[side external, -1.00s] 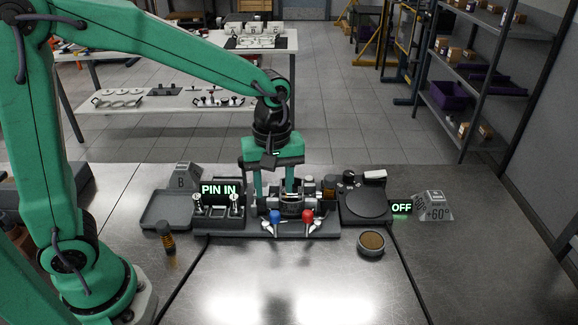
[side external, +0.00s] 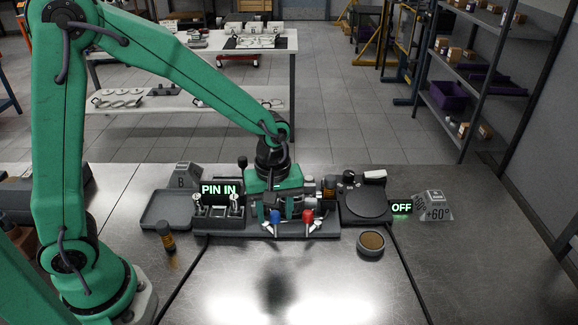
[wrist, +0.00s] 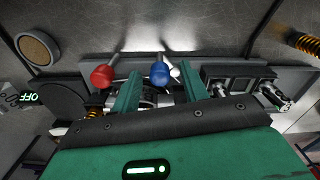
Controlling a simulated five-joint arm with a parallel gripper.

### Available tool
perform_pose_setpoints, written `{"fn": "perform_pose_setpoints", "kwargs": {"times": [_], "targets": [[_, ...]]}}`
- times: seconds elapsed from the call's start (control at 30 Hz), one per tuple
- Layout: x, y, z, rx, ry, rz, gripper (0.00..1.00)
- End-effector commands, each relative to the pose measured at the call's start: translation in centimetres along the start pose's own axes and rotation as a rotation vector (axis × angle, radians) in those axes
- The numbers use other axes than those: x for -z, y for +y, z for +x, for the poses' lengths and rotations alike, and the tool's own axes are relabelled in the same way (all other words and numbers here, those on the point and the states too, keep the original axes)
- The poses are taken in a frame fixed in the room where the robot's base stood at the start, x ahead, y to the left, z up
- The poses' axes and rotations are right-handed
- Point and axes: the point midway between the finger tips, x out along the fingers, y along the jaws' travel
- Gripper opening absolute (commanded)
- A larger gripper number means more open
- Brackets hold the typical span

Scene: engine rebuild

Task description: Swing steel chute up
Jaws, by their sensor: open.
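My gripper (side external: 280,212) is low over the dark fixture (side external: 310,233), its green palm tilted toward the side camera. In the wrist view its two green fingers (wrist: 158,82) stand apart. Grey metal parts (wrist: 150,98) show between and below the fingers; I cannot tell whether one is the steel chute or whether the fingers touch it. A blue knob (side external: 275,216) and a red knob (side external: 307,216) on metal arms stand at the fixture's front. They also show in the wrist view, blue (wrist: 160,74) and red (wrist: 102,76).
A "PIN IN" display (side external: 219,190) and an empty grey tray (side external: 167,212) are on the left. A black-knobbed lever (side external: 242,163) rises behind. A round dark plate (side external: 364,203) and an "OFF" sign (side external: 401,208) are on the right. A round tin (side external: 371,242) and a spring part (side external: 166,236) stand in front.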

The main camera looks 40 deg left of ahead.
Motion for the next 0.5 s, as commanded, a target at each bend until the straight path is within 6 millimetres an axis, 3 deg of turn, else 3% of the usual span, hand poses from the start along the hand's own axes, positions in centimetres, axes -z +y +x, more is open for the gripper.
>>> {"fn": "perform_pose_setpoints", "kwargs": {"times": [0.13, 0.3, 0.37, 0.5], "targets": [[0.00, -0.01, 0.00, 0.000, 0.000, 0.000, 0.42], [0.00, -0.01, -0.02, 0.001, 0.000, 0.000, 0.09], [0.00, -0.01, -0.02, 0.001, 0.000, 0.000, 0.00], [0.00, -0.03, -0.03, 0.001, 0.000, 0.002, 0.00]]}}
